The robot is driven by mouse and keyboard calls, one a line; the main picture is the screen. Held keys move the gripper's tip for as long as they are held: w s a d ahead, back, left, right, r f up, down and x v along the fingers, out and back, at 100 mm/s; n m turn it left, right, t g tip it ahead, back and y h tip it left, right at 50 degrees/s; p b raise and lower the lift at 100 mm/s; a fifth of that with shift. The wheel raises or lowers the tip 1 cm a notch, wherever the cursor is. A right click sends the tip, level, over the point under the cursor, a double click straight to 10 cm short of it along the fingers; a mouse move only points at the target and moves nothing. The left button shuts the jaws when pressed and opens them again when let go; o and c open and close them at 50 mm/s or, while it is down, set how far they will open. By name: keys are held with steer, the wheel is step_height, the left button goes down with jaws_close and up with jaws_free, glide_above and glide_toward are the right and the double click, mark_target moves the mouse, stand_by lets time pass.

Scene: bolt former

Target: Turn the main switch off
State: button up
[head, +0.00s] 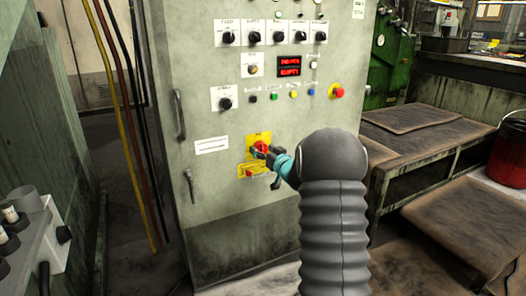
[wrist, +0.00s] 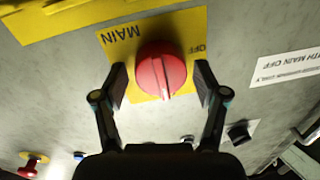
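The main switch is a round red knob (head: 261,146) on a yellow plate (head: 251,140) low on the grey-green cabinet front. In the wrist view the red knob (wrist: 160,72) sits between my fingers, with the word MAIN upside down on its yellow plate (wrist: 118,40) and part of OFF at the right. A dark line runs down the knob's face. My gripper (wrist: 161,82) is open around the knob, one finger on each side, with a small gap at both sides. In the head view my gripper (head: 266,153) is at the switch, and my arm hides part of the cabinet below it.
Above are rows of black selector knobs, a red display (head: 289,67) and a red emergency button (head: 337,91). A door handle (head: 190,186) is at the left. Brown-topped benches (head: 413,118) and a red bucket (head: 508,155) stand right.

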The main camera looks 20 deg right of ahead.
steer(key=c, duration=0.8)
steer(key=shift+n+b, duration=0.4)
steer(key=shift+b, duration=0.1)
steer(key=shift+f+n+b, duration=0.15)
steer(key=shift+n+b, duration=0.85)
steer(key=shift+b, duration=0.1)
steer(key=n+b, duration=0.6)
steer(key=shift+a+n+g, duration=0.1)
steer(key=shift+n+g, duration=0.2)
steer(key=shift+n, duration=0.1)
steer(key=n+b, duration=0.3)
steer(key=n, duration=0.1)
steer(key=shift+h, duration=0.4)
steer(key=shift+r+n+b, duration=0.25)
steer(key=shift+n+b, duration=0.5)
steer(key=shift+n, duration=0.85)
steer(key=shift+a+n, duration=0.1)
steer(key=shift+n, duration=0.2)
